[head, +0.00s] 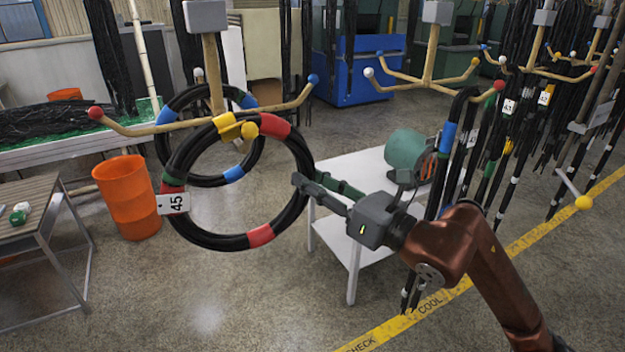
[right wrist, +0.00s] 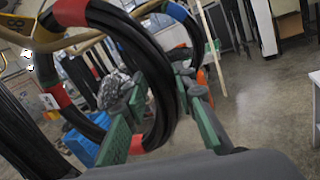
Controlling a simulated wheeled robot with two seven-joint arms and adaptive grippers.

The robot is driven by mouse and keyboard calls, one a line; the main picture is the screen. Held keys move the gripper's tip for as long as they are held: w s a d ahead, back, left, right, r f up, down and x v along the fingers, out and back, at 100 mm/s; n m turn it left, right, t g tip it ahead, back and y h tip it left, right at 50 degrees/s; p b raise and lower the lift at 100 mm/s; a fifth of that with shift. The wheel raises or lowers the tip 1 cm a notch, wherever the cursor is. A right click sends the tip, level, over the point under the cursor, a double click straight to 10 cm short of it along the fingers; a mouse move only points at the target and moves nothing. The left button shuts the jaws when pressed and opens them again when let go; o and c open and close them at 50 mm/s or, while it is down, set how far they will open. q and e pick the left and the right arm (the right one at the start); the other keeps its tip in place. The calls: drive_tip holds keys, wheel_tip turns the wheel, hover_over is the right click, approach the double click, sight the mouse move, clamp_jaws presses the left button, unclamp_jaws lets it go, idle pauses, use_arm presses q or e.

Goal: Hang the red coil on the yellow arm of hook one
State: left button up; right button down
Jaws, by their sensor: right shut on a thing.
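The red coil (head: 290,218), a black hose ring with red bands and a white tag 45, stands upright below hook one (head: 210,60). Its top is at the hook's yellow-tipped arm, whose yellow ball (head: 250,130) shows just inside the ring's top; I cannot tell whether the coil's weight rests there. A yellow band (head: 227,126) shows beside that ball. My right gripper (head: 308,184) is shut on the coil's right side. In the right wrist view the coil (right wrist: 157,85) passes between the gripper fingers (right wrist: 165,112). My left gripper is not in view.
A blue-banded coil (head: 233,173) hangs behind. Hook one's red ball (head: 95,112) and blue ball (head: 313,79) stick out sideways. An orange bin (head: 128,198) stands left, a white table (head: 345,238) behind my right gripper. More hooks with hanging hoses (head: 500,135) fill the right.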

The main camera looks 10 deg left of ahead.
idle(0.3)
drive_tip(key=c, duration=1.5)
unclamp_jaws()
drive_tip(key=shift+f, duration=0.15)
